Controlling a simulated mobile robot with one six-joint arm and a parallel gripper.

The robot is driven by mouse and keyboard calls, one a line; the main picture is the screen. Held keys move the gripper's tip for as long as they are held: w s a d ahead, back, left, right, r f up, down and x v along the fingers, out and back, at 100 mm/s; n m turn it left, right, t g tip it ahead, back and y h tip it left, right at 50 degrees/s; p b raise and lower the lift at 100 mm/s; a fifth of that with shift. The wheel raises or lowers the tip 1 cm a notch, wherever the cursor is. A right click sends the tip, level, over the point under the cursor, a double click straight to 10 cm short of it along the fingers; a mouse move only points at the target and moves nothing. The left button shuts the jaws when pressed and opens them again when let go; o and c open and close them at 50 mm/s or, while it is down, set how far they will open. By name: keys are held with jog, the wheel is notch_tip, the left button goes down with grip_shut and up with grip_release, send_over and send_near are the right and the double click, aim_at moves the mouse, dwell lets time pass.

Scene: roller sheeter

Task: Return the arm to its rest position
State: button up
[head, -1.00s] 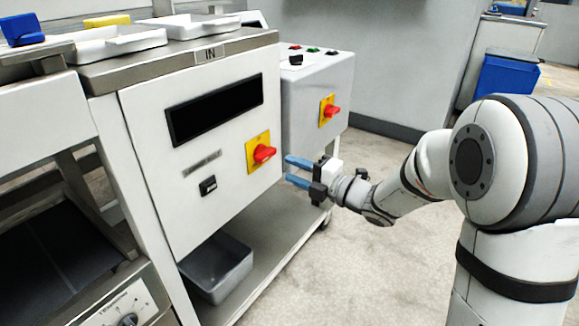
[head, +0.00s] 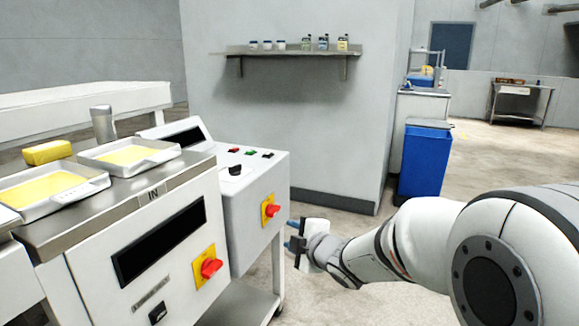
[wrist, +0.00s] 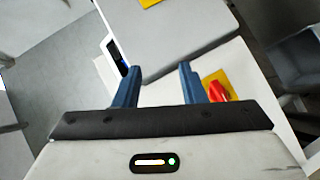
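My gripper (head: 293,236) is in front of the machines, at the right of the control box, and its blue fingers point toward it. In the wrist view my gripper (wrist: 159,69) has its two blue fingers apart with nothing held between them. My arm (head: 415,240) reaches in from the right, bent low. A red knob on a yellow plate (wrist: 217,90) shows just beyond the right finger in the wrist view; I cannot tell the gap.
The sheeter cabinet (head: 80,283) has a red rotary switch (head: 211,268). The control box (head: 257,187) has another red switch (head: 271,210). White trays (head: 95,184) with yellow contents sit on top. A blue bin (head: 424,165) stands behind. Floor is open beyond the arm.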

jog(key=s+d+r+m+g+h+p, duration=0.3)
jog(key=s+d+r+m+h+p, duration=0.55)
jog(key=d+r+m+p, duration=0.4)
jog(key=s+d+r+m+g+p, duration=0.1)
jog(key=s+r+m+g+p, duration=0.2)
jog(key=s, duration=0.6)
jog(key=s+d+r+m+g+p, duration=0.1)
jog(key=s+r+m+g+p, duration=0.3)
jog(key=s+p, duration=0.4)
jog(key=shift+s+d+r+m+y, duration=0.2)
jog(key=shift+s+r+m+y, duration=0.3)
jog(key=shift+s, duration=0.4)
